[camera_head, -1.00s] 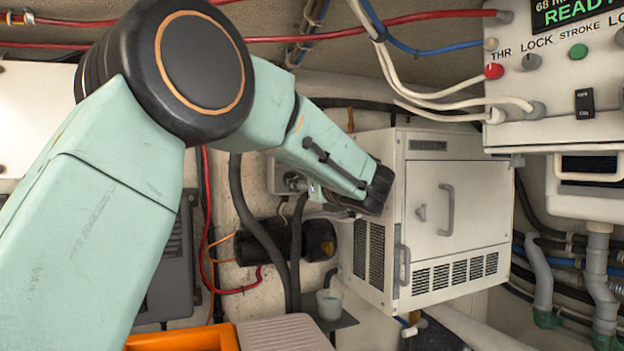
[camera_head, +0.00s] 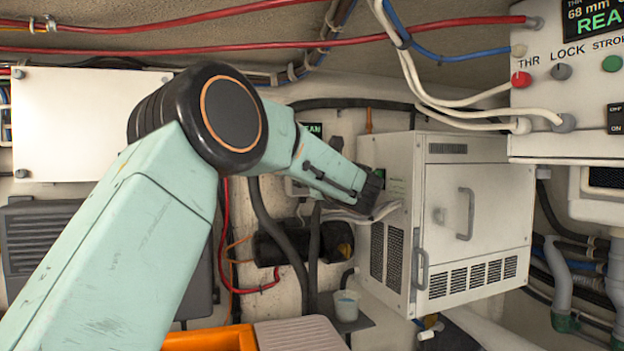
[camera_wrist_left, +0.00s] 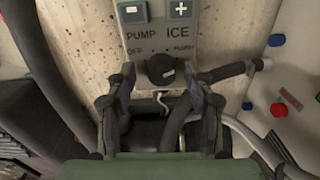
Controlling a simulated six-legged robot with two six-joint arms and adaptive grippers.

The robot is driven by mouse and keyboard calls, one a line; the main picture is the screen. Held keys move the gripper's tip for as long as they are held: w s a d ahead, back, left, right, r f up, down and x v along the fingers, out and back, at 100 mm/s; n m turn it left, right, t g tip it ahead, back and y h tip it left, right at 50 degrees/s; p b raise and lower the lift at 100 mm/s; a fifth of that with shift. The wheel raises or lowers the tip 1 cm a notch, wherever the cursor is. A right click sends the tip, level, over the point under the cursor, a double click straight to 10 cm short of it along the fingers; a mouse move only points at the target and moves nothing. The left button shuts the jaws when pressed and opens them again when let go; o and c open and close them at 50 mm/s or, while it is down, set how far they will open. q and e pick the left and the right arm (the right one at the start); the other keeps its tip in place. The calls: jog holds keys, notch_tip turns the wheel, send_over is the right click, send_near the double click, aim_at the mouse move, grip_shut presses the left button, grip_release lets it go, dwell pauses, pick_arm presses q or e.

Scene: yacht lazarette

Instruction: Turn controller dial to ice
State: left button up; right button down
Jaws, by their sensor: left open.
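The controller (camera_wrist_left: 160,43) is a pale panel on the wall in the left wrist view, with PUMP, ICE and OFF labels and two buttons at its top. Its black round dial (camera_wrist_left: 161,69) sits below the labels and carries a small pale mark at its lower right. My left gripper (camera_wrist_left: 160,76) is open. Its two fingers appear on either side of the dial; I cannot tell whether they touch it. In the head view my left gripper (camera_head: 372,192) is at the left side of the white box, its fingers hidden, and my arm covers most of the controller (camera_head: 312,130).
The white box with a handled door (camera_head: 465,200) stands right of the gripper. Dark hoses (camera_head: 268,215) hang below the arm. A small cup (camera_head: 346,305) and an orange container (camera_head: 210,340) are lower down. A switch panel (camera_head: 570,110) is at the upper right.

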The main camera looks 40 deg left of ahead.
pick_arm(q)
jog(key=shift+s+d+r, duration=0.15)
jog(key=shift+d, duration=0.15)
jog(key=shift+c, duration=0.3)
jog(key=shift+w+a+f, duration=0.25)
jog(key=shift+w+a, duration=0.05)
jog(key=c, duration=0.5)
jog(key=shift+s, duration=0.1)
jog(key=shift+c, duration=1.2)
grip_shut()
jog(key=shift+n+b, duration=4.5)
jog(key=shift+b, duration=1.8)
